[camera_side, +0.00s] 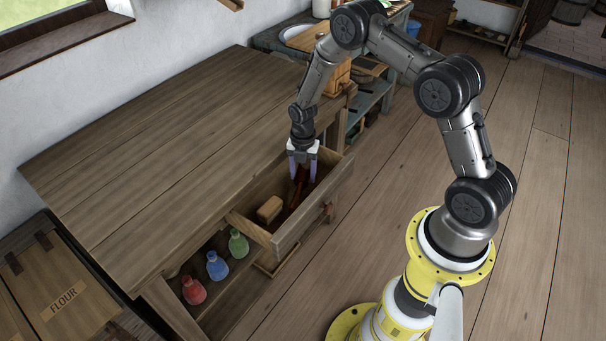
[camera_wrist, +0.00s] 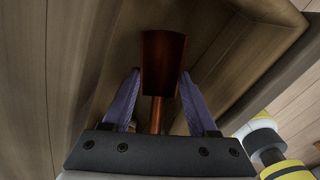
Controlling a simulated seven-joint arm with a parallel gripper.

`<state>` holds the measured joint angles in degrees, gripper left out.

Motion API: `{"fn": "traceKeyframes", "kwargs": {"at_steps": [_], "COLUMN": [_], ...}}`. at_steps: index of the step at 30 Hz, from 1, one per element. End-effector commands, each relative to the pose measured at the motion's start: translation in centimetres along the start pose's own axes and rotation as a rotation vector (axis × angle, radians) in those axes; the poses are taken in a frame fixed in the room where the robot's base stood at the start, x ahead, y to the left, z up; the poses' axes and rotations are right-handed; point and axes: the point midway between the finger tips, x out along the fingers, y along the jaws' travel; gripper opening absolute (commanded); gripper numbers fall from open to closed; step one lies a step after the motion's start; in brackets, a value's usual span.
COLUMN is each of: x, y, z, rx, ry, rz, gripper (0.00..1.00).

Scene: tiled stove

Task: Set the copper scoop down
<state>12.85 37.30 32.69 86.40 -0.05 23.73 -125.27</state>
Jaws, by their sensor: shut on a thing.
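The copper scoop (camera_side: 297,190) is a dark reddish-brown piece inside the open wooden drawer (camera_side: 315,213). In the wrist view the scoop (camera_wrist: 162,65) shows a wide copper head and a thin handle between the two purple fingers. My gripper (camera_side: 302,178) points down into the drawer, with its fingertips below the tabletop level, and is shut on the scoop. The gripper (camera_wrist: 160,78) also shows in the wrist view. I cannot tell whether the scoop touches the drawer floor.
A small light-brown block (camera_side: 269,209) lies in the drawer, left of the scoop. The wooden tabletop (camera_side: 180,150) beside the drawer is bare. Red (camera_side: 194,290), blue (camera_side: 217,266) and green (camera_side: 238,243) flasks stand on the shelf below. A flour crate (camera_side: 50,290) stands at lower left.

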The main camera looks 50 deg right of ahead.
Motion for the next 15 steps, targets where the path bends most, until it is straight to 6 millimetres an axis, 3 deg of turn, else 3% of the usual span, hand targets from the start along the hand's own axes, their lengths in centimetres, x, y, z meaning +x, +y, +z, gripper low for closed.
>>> {"fn": "traceKeyframes", "kwargs": {"at_steps": [12,13,15], "x": [0.84,0.89,0.85], "y": [0.03,0.02,0.02], "z": [0.03,0.02,0.02], "rx": [0.0,0.0,0.0], "ry": [-0.001,-0.001,-0.001], "rz": [0.001,0.001,0.001], "gripper": [0.0,0.6,0.73]}}
